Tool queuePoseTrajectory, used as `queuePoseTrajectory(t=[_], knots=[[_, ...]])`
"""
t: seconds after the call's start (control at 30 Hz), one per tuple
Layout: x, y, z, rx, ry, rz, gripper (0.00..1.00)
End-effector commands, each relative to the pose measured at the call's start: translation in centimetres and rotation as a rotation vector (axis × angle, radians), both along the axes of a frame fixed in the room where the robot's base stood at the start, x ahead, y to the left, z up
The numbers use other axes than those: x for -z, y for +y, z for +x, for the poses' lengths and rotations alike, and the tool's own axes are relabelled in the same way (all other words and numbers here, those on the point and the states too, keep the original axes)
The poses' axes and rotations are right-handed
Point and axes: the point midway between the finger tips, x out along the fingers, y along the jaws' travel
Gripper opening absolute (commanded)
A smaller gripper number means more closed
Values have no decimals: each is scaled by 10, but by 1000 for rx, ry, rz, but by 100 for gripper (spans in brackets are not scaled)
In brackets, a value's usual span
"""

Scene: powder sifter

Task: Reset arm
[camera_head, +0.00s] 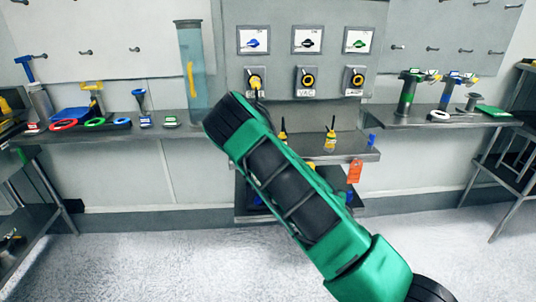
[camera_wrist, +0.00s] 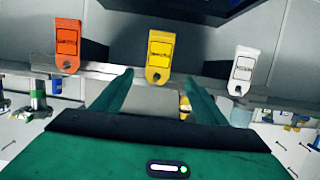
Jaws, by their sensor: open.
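My gripper (camera_wrist: 156,84) shows in the wrist view with its two green fingers apart and nothing between them that I can see held. Beyond the fingers a yellow tag (camera_wrist: 159,52) hangs at a grey shelf edge, in line with the gap. I cannot tell its distance from the fingertips. In the head view my green and black arm reaches from the lower right up to the middle, in front of the wall panel. The gripper itself is hidden there.
An orange tag (camera_wrist: 67,45) and a white tag (camera_wrist: 242,70) hang on either side of the yellow one. In the head view, the middle shelf (camera_head: 345,146), left shelf (camera_head: 180,131) and right shelf (camera_head: 385,122) carry tools. A clear blue tube (camera_head: 192,90) stands left of my arm. The floor is clear.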

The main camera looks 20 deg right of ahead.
Motion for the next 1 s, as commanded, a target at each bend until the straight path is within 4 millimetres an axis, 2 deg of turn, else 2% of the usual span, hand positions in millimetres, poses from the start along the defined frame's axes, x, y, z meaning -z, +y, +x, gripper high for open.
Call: queuePoseTrajectory(t=[0.17, 0.37, 0.6, 0.77, 1.0], knots=[[0, -3, -1, 13, 9, 6, 66], [3, -21, -11, 111, 100, 57, 66], [4, -42, -40, 239, 279, 153, 66], [-1, -46, -63, 291, 400, 217, 66], [-20, -41, -105, 330, 574, 306, 66]])
